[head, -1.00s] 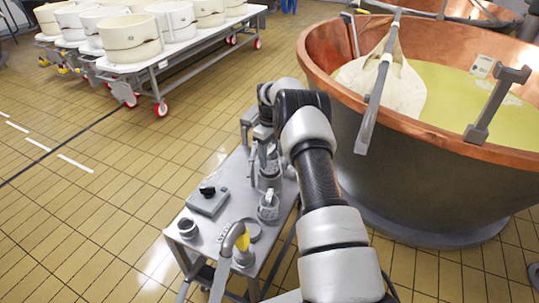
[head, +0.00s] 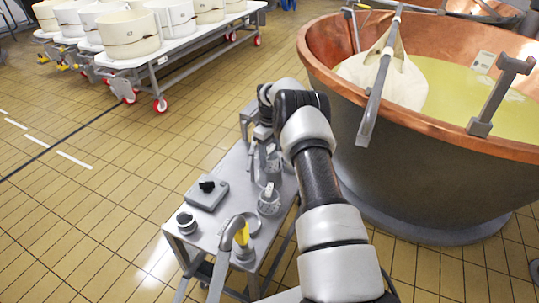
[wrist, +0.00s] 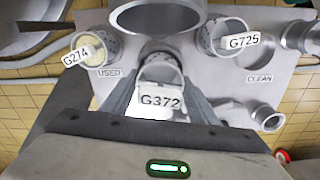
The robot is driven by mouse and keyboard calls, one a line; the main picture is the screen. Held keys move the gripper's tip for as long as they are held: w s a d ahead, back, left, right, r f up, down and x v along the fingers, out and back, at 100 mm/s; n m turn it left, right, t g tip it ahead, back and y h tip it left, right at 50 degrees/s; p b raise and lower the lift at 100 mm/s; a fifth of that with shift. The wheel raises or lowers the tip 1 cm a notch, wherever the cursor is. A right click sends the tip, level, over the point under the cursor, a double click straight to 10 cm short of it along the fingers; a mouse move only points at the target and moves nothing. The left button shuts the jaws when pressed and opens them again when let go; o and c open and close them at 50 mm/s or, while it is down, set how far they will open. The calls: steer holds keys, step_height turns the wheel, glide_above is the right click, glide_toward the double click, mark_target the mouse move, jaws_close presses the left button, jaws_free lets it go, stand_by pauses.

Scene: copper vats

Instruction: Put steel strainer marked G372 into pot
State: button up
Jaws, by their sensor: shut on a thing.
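The steel strainer marked G372 (wrist: 161,100) is between the fingers of my gripper (wrist: 160,76) in the wrist view, its white label facing the camera. My gripper is shut on it. A large round steel vessel, seemingly the pot (wrist: 155,20), is just beyond the strainer and cut off by the top edge. I cannot tell whether the strainer is clear of the cart top. In the head view my arm hides most of the gripper area.
Strainer G274 (wrist: 82,50) is by the "USED" label, and strainer G725 (wrist: 225,38) is left of the "CLEAN" label. A copper vat (head: 420,170) stands close on the right.

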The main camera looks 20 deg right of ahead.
mark_target(270, 167)
steer(key=shift+f+b, duration=0.4)
steer(key=shift+f, duration=0.6)
steer(key=shift+s+f, duration=0.15)
steer(key=shift+f, duration=0.45)
steer(key=shift+s+f, duration=0.15)
steer(key=shift+f, duration=0.45)
steer(key=shift+s+f+b, duration=0.1)
steer(key=shift+f+b, duration=0.25)
steer(key=shift+f, duration=0.15)
steer(key=shift+d+f, duration=0.15)
steer(key=shift+f, duration=2.05)
stand_by(0.8)
steer(key=o, duration=1.2)
steer(key=shift+o, duration=0.2)
steer(key=shift+a, duration=0.4)
steer(key=shift+r, duration=0.15)
step_height(270, 167, up, 25)
steer(key=w+d+p, duration=0.1)
steer(key=p, duration=0.5)
steer(key=shift+d+r+t, duration=0.15)
steer(key=shift+d+t, duration=0.1)
steer(key=shift+t, duration=0.05)
